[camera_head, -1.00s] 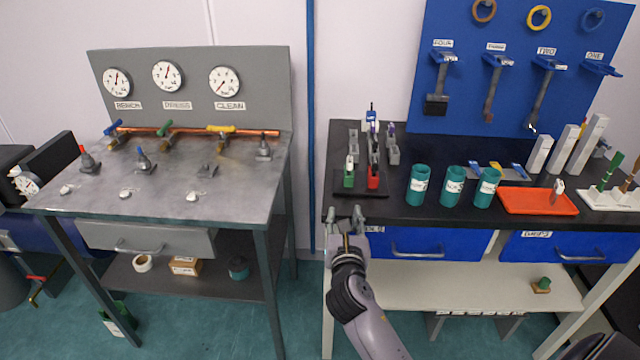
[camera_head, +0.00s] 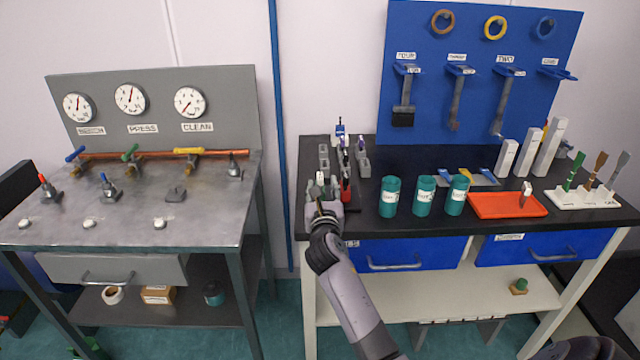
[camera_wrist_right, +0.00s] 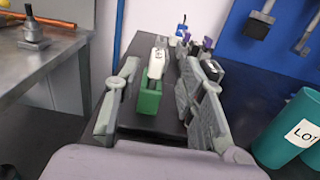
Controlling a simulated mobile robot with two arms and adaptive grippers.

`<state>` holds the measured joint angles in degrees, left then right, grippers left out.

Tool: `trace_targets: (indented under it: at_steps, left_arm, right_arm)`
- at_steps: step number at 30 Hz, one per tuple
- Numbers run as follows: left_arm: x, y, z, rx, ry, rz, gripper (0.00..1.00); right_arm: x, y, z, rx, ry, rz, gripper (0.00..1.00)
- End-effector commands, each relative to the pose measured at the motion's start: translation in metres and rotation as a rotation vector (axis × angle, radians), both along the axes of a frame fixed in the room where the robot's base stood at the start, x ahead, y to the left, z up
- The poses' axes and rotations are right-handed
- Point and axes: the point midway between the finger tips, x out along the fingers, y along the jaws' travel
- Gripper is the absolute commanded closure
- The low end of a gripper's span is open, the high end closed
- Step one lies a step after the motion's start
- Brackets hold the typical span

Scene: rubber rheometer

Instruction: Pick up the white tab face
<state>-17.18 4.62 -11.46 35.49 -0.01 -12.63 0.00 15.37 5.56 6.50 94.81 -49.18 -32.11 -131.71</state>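The white tab face (camera_wrist_right: 158,65) stands upright in a green block (camera_wrist_right: 149,97) in the right wrist view. The block is on the dark bench. My right gripper (camera_head: 323,187) is open over the front left of the bench, and its fingers also show in the right wrist view (camera_wrist_right: 158,103). The green block and white tab appear between the two fingers, with visible gaps on both sides. In the head view the gripper mostly hides the green block. My left gripper is not in view.
A red block (camera_head: 346,191) and several grey blocks (camera_head: 363,165) stand close beside and behind the gripper. Teal cups (camera_head: 390,197) and an orange tray (camera_head: 507,206) are to the right. A metal table (camera_head: 130,215) with gauges is at left.

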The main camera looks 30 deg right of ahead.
Motion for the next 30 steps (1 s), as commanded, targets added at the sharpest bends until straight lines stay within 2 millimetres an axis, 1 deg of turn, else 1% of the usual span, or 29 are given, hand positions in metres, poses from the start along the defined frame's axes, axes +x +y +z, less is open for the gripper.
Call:
trace_targets:
  at_steps: [9,13,20,30]
  left_arm:
    - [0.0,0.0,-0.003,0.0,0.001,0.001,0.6]
    - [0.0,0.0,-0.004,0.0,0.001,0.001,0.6]
    - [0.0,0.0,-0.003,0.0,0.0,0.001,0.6]
    - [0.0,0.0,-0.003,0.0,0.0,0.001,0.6]
  right_arm:
    - [0.037,-0.018,0.001,0.003,-0.001,-0.001,0.63]
    - [0.044,-0.022,0.002,0.002,-0.001,0.001,0.63]
    - [0.045,-0.022,0.001,0.001,-0.001,0.001,0.63]
    - [0.044,-0.022,0.001,0.001,-0.001,0.0,0.85]
